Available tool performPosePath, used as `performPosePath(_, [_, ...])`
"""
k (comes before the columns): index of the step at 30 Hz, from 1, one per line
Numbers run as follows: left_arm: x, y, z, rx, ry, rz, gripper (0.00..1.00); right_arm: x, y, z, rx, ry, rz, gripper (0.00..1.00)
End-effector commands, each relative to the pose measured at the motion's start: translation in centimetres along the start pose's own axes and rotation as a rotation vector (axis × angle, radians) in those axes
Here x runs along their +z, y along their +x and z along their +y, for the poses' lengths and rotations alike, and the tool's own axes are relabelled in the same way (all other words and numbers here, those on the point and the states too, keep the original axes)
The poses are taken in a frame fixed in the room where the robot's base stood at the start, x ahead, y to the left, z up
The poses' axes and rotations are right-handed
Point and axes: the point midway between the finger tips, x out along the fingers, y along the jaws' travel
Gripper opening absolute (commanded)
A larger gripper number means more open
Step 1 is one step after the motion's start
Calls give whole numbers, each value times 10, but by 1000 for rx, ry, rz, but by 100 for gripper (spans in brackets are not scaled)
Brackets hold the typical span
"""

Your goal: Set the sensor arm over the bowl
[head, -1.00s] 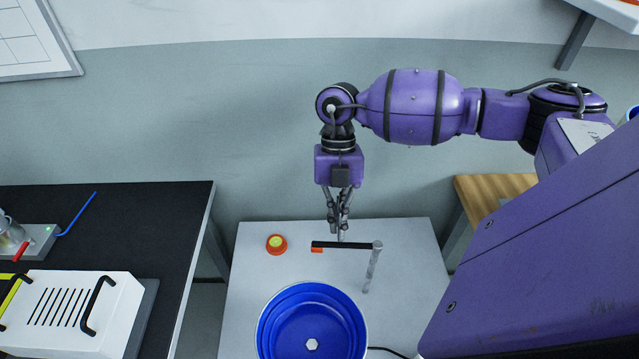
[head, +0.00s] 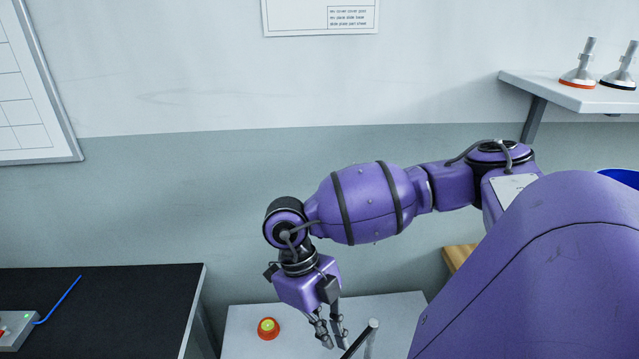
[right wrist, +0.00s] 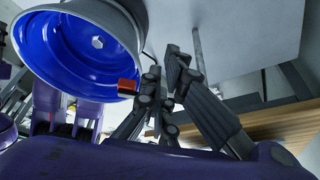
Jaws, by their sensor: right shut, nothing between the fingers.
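The sensor arm (head: 357,340) is a dark bar on a grey upright post (head: 372,347) near the bottom edge of the head view. It slants down and left from the post top; its far end is cut off. In the right wrist view its red end piece (right wrist: 128,87) overlaps the rim of the blue bowl (right wrist: 85,62); I cannot tell how far over the bowl it reaches. The bowl is out of the head view. My right gripper (head: 333,343) is shut and empty, just left of the bar, and also shows in the wrist view (right wrist: 162,72). My left gripper is out of view.
A red and yellow button (head: 268,328) sits on the light table (head: 240,340), left of my right gripper. A black-topped bench (head: 130,300) stands at the left. A wall shelf (head: 570,95) with metal feet is at the upper right.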

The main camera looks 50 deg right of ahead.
Motion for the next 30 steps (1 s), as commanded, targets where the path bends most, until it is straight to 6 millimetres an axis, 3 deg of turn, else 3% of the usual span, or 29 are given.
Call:
performPosePath(23, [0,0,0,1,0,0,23,-7,3,2,4,8,-1,0])
performPosePath(26, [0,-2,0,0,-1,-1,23,-8,-1,1,4,9,-2,0])
performPosePath(30, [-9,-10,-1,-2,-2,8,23,-9,-21,-4,5,13,-6,0])
